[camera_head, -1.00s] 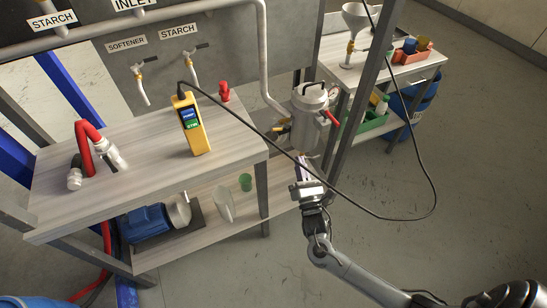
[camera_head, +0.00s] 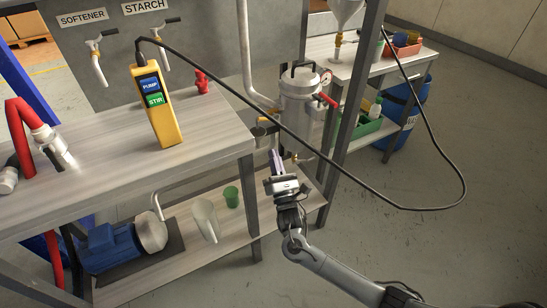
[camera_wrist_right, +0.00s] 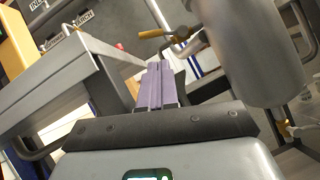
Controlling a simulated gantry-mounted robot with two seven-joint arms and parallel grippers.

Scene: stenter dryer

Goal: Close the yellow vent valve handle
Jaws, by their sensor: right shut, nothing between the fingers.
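A yellow valve handle (camera_head: 270,121) sits on the left side of the grey metal filter vessel (camera_head: 302,108), by the pipe. A yellow handle also shows in the right wrist view (camera_wrist_right: 152,34), beyond the fingers and left of the vessel. A second small brass-yellow valve (camera_wrist_right: 283,130) is low on the vessel; I cannot tell which one is the vent valve. My right gripper (camera_head: 276,160) is shut and empty, below and in front of the vessel. Its purple-grey fingers (camera_wrist_right: 157,86) are pressed together, apart from the handle. My left gripper is not in view.
A red handle (camera_head: 328,101) sticks out at the vessel's right. A black cable (camera_head: 305,162) hangs across in front of it from the yellow pendant (camera_head: 156,104). A grey post (camera_head: 345,110) stands right of the vessel, the workbench (camera_head: 110,165) left. The floor at right is clear.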

